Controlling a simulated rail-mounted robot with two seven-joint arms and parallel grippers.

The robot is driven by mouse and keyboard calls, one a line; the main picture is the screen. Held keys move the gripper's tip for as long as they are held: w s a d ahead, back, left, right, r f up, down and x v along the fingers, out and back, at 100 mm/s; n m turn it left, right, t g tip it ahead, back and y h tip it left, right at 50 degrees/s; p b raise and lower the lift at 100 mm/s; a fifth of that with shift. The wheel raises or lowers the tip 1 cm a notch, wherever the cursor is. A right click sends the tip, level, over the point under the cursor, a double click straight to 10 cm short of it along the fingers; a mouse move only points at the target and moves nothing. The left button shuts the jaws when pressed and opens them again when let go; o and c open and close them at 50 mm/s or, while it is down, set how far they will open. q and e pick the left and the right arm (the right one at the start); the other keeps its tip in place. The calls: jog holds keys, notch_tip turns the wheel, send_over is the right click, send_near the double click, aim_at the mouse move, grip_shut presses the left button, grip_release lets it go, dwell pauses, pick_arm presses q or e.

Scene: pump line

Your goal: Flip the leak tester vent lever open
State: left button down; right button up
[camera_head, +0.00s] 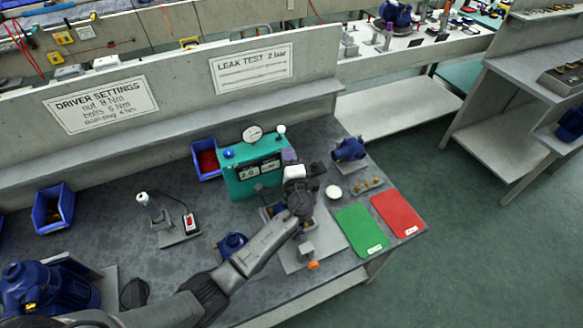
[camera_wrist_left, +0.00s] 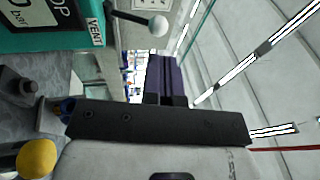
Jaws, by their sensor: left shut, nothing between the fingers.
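The teal leak tester (camera_head: 238,187) stands at the back of the bench, with a round gauge (camera_head: 252,133) on top and displays on its front. Its vent lever, a dark rod with a white ball knob (camera_head: 281,129), is at its right end. In the left wrist view the lever's white ball (camera_wrist_left: 158,26) sits beside the VENT label (camera_wrist_left: 96,32). My left gripper (camera_head: 289,154) is at the tester's right end, below the knob in the head view. Its purple fingers (camera_wrist_left: 165,66) are shut and empty, close to the ball; contact is not visible. My right gripper is not in view.
A blue pump part (camera_head: 348,150) and a white round piece (camera_head: 333,191) lie to the right. Green (camera_head: 361,229) and red (camera_head: 397,213) mats cover the right front. The wall ledge runs behind the tester.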

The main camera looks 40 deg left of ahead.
aim_at(281, 127)
pick_arm(q)
jog(key=shift+x, duration=2.9)
jog(key=shift+a+r+p, duration=0.1)
jog(key=shift+r+p, duration=0.1)
jog(key=shift+p, duration=0.15)
jog(key=r+p, duration=0.1)
jog(key=p, duration=0.1)
jog(key=a+g+h+p, duration=0.1)
jog(key=p, duration=0.2)
jog(key=w+r+g+h+p, duration=0.1)
jog(key=p, duration=0.1)
jog(key=shift+a+r+n, duration=0.3)
jog(key=shift+n, duration=0.1)
jog(key=g+h+p, duration=0.1)
jog(key=p, duration=0.1)
jog(key=w+a+g+h+p, duration=0.1)
jog(key=p, duration=0.2)
jog(key=a+h+p, duration=0.1)
jog(key=p, duration=0.1)
jog(key=shift+w+a+r+n+g+h+p, duration=0.15)
jog(key=shift+a+r+n+g+h+p, duration=0.15)
jog(key=shift+g+p, duration=0.1)
jog(key=shift+w+a+f+g+h+p, duration=0.3)
jog(key=shift+a+h+p, duration=0.2)
jog(key=shift+h+p, duration=0.1)
jog(key=shift+w+a, duration=0.1)
jog(key=shift+a, duration=0.15)
jog(key=shift+a+f, duration=0.1)
jog(key=shift+f, duration=0.05)
